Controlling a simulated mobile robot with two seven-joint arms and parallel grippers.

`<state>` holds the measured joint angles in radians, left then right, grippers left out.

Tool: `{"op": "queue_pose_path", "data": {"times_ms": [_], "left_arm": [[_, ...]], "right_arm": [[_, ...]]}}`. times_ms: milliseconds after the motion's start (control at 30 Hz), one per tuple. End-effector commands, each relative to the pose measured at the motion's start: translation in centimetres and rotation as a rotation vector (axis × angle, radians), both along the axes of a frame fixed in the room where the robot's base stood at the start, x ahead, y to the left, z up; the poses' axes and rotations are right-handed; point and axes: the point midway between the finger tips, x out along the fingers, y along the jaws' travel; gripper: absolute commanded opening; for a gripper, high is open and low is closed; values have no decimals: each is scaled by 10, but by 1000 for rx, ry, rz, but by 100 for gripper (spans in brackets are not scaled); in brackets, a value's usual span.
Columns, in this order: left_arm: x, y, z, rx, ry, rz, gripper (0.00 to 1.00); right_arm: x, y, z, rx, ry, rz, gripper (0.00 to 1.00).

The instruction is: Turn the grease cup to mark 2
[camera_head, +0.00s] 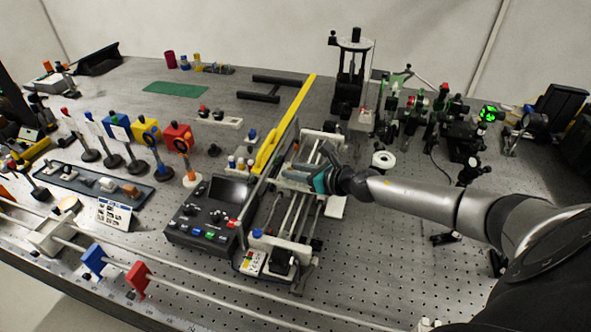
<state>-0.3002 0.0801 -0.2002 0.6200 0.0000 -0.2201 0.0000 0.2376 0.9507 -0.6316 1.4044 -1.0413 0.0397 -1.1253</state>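My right arm comes in from the right, and its gripper (318,168) is over the far half of the rail stage (293,210), a frame with parallel silver rods. Grey finger parts and a teal part show at the gripper's end. They are too small to tell whether the fingers are open or hold anything. I cannot pick out the grease cup or its marks for certain. The hand covers part of the stage there. My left gripper is not in view.
A control box (210,212) with a dark screen stands left of the stage, beside a yellow bar (268,152). A white ring-shaped part (383,160) is just beyond my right forearm. Optics mounts crowd the back right.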

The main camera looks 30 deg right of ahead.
Motion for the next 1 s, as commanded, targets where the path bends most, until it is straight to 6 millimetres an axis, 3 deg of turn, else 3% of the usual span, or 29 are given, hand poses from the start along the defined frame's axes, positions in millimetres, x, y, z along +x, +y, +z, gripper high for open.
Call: {"op": "queue_pose_path", "data": {"times_ms": [167,567,1000], "left_arm": [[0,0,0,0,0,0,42],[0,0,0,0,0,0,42],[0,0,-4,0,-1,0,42]], "right_arm": [[0,0,0,0,0,0,53],[-6,-3,2,-2,1,-1,53],[-50,-13,19,-2,4,0,53]]}}
